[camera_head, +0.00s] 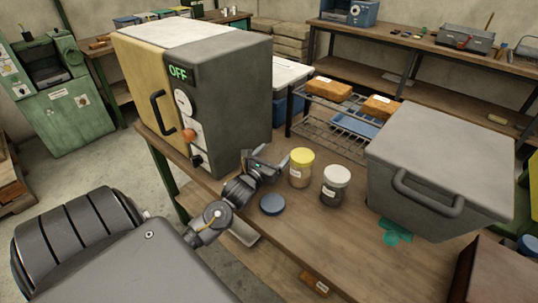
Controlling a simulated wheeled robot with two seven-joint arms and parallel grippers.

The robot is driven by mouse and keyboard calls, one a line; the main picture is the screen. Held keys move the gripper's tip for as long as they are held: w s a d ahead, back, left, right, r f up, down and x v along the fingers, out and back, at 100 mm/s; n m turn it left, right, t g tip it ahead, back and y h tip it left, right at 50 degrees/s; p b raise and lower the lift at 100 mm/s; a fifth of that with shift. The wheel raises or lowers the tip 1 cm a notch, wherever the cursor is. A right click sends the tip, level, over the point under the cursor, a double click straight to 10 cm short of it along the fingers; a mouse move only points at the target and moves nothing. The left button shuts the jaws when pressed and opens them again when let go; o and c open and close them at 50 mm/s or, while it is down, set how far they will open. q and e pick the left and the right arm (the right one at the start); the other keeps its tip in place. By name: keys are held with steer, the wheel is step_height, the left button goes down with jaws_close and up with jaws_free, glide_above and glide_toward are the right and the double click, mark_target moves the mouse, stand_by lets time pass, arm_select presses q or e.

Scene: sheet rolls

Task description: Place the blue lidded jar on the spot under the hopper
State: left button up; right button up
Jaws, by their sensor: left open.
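My left gripper (268,161) is open and appears empty, just left of the yellow-lidded jar and beyond the blue piece. No hopper can be clearly made out. My right gripper is not in view.
A large cabinet (235,105) reading OFF stands left on the bench (300,245). A grey bin with a handle (440,160) stands right, a teal patch (394,231) at its foot. A wire rack (335,127) with orange-brown blocks is behind. The bench's front middle is mostly clear.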

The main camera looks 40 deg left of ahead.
arm_select(q)
steer(key=c, duration=1)
steer(key=shift+c, duration=0.2)
steer(key=shift+r, duration=0.15)
